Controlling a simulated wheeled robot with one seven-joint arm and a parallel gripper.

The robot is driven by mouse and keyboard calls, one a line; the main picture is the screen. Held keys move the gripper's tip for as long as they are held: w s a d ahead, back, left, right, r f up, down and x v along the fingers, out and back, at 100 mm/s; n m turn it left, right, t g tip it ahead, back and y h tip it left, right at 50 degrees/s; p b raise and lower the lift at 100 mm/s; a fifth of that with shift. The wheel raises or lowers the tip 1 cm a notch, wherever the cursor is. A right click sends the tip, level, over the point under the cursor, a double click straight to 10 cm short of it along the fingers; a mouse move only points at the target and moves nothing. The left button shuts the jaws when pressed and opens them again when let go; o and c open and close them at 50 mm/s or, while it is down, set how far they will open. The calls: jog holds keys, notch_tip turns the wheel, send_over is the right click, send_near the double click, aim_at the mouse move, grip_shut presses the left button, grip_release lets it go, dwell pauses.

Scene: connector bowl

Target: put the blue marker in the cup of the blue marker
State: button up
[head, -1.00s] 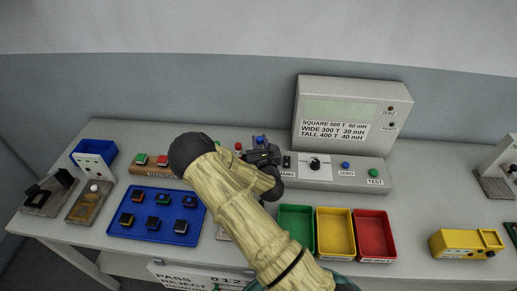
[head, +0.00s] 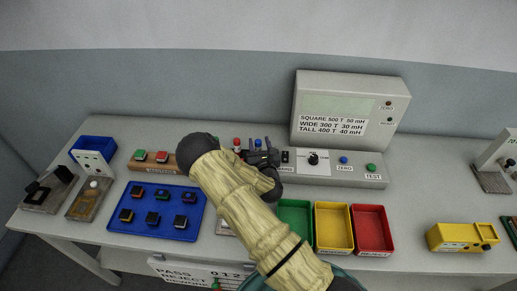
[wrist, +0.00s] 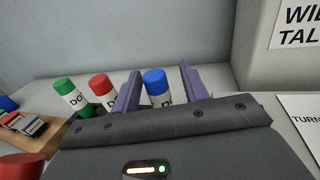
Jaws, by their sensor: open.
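The blue marker (wrist: 156,88) stands nearly upright with its blue cap on top, and its white body shows the start of black lettering. In the wrist view it is between the two purple fingers of my open gripper (wrist: 159,84), with a gap on each side. In the head view its blue cap (head: 258,142) shows just behind my gripper (head: 264,152). The lower part of the marker is hidden behind the gripper body, so I cannot see its cup or whether it sits in one.
Left of my gripper stand a red marker (wrist: 102,86) and a green marker (wrist: 70,94). A grey test instrument (head: 345,110) is close on the right. A blue tray (head: 155,226) with several small parts lies at the left; green, yellow and red bins (head: 333,249) are in front.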

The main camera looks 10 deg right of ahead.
jog(key=s+a+b, duration=0.1)
jog(key=s+b, duration=0.2)
jog(key=s, duration=0.8)
jog(key=shift+s, duration=0.4)
jog(key=shift+w, duration=0.1)
